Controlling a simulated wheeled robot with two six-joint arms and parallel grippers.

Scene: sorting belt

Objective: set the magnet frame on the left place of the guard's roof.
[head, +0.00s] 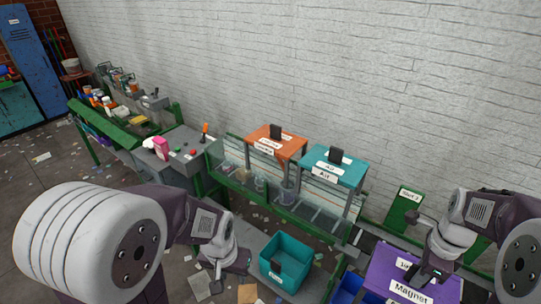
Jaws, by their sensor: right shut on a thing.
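The magnet frame (380,262) is a purple, table-like frame with a white "Magnet" label, at the lower right. My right gripper (431,275) is shut on its dark handle at the top. The frame's legs are largely out of view. The guard (318,188) has clear side panels along the green belt, beyond and left of the magnet frame. An orange frame (275,135) and a teal frame (343,172) labelled "Air" stand side by side there. I cannot make out a bare roof place. My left gripper (217,284) hangs low left of the teal bin; its jaws are unclear.
A blue bin (347,288) is partly hidden beside the magnet frame. A green sign board (402,212) stands at right. A grey control desk (185,146) adjoins the belt. Scraps litter the floor.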

